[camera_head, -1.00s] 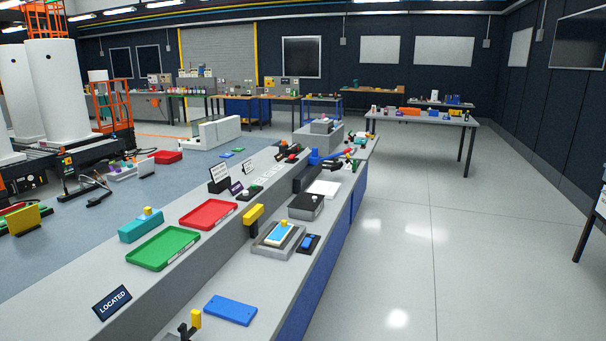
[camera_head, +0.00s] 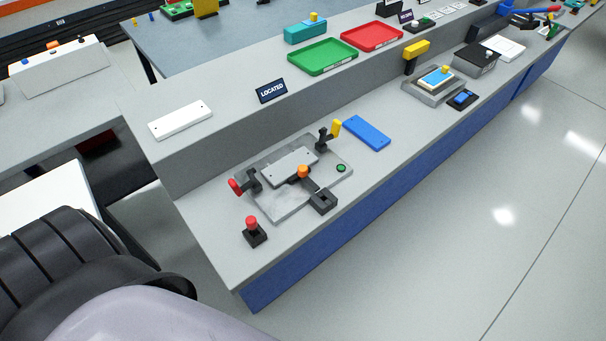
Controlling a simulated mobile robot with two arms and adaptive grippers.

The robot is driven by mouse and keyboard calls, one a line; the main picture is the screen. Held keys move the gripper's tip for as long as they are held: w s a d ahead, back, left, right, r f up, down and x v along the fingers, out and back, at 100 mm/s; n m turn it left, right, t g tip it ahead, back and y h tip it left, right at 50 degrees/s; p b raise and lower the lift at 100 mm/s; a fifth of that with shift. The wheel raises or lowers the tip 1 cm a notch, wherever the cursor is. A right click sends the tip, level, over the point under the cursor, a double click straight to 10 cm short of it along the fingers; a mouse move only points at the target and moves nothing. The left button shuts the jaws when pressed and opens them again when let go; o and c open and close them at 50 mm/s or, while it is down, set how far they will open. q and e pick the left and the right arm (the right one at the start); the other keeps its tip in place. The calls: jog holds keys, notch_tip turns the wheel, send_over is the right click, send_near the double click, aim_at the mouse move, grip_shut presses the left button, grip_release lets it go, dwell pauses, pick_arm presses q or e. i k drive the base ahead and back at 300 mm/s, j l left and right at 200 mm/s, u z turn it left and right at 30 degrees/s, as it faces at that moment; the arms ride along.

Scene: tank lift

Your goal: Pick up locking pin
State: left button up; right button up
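A small red-topped piece (camera_head: 252,222) stands upright on a black block at the near left end of the bench; it may be the locking pin, but I cannot tell for sure. Beside it is a grey fixture plate (camera_head: 283,206) with a lighter grey plate (camera_head: 289,166) on it. The fixture carries a red knob (camera_head: 236,187) on its left, an orange knob (camera_head: 302,171) in the middle and a yellow handle (camera_head: 336,128) at the back. Neither gripper shows.
A blue plate (camera_head: 367,132) lies beyond the fixture. The raised shelf holds a white plate (camera_head: 180,120), a LOCATED sign (camera_head: 271,91), a green tray (camera_head: 324,58) and a red tray (camera_head: 372,37). Open floor (camera_head: 440,250) lies right of the bench.

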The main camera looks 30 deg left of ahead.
aim_at(251, 221)
jog(key=j+u, duration=0.1)
jog(key=u, duration=1.25)
jog(key=k+j, duration=0.05)
